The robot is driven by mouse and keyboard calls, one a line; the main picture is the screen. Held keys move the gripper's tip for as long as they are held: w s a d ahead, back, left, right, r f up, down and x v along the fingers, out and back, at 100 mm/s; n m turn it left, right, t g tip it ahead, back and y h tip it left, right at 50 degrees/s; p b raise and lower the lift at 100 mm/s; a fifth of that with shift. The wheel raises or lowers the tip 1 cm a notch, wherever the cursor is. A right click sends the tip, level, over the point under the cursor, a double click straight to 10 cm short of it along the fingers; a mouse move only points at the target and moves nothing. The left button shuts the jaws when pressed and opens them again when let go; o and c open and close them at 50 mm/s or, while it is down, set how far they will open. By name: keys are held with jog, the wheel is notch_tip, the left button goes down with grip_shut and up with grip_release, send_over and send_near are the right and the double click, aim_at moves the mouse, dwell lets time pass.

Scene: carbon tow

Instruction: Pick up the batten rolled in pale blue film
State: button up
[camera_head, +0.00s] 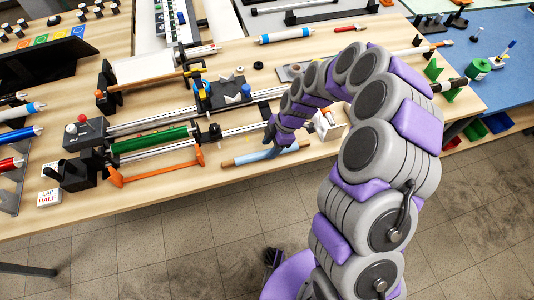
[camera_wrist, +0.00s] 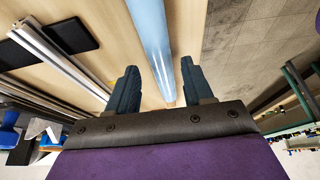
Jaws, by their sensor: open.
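The batten rolled in pale blue film (camera_head: 258,156) lies near the front edge of the wooden bench, with bare wood showing at its ends. In the wrist view the pale blue roll (camera_wrist: 150,32) runs lengthwise between my two fingers, with visible space on both sides. My gripper (camera_head: 271,143) is over the batten's middle and hides part of it. In the wrist view my gripper (camera_wrist: 159,68) is open, with nothing gripped. I cannot tell how far the fingertips are above the bench.
A green roller (camera_head: 150,139) on a rail rig and an orange-handled bar (camera_head: 157,172) are left of the batten. A white box (camera_head: 329,128) stands close on its right. The bench's front edge is close below the batten.

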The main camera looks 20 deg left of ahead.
aim_at(267, 154)
jog(key=x, duration=0.2)
jog(key=shift+a+f, duration=0.2)
jog(key=shift+a, duration=0.1)
jog(key=shift+d, duration=0.35)
jog(key=shift+c, duration=0.2)
jog(key=shift+d, duration=0.1)
jog(key=shift+c, duration=0.8)
grip_shut()
